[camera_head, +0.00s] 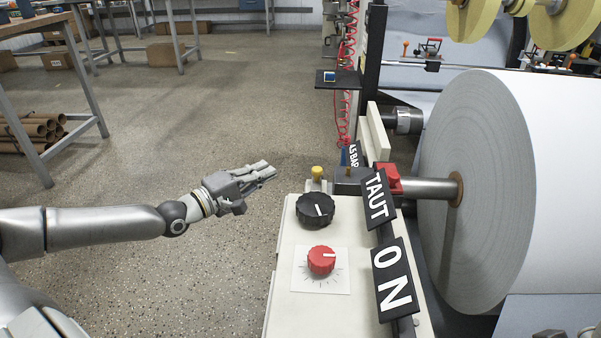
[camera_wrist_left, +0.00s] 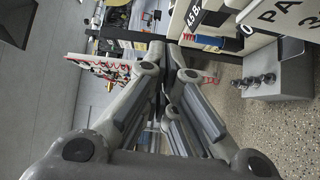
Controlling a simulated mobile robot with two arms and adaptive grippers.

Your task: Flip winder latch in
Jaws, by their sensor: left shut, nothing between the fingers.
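The winder's shaft (camera_head: 432,188) runs into the big white paper roll (camera_head: 475,185). A red clamp-like piece (camera_head: 387,178) sits around the shaft's near end, behind the TAUT sign; it may be the latch, but I cannot tell for sure. Its lower part is hidden by the sign. My left gripper (camera_head: 270,170) is shut and empty, in the air left of the machine's cream panel and apart from it. Its fingers (camera_wrist_left: 168,60) point forward in the left wrist view. My right gripper is not in view.
The cream panel carries a black knob (camera_head: 315,210), a red knob (camera_head: 321,260) and a yellow-topped knob (camera_head: 317,172). The TAUT sign (camera_head: 377,198) and ON sign (camera_head: 394,280) stand along its right edge. The floor (camera_head: 200,110) to the left is open.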

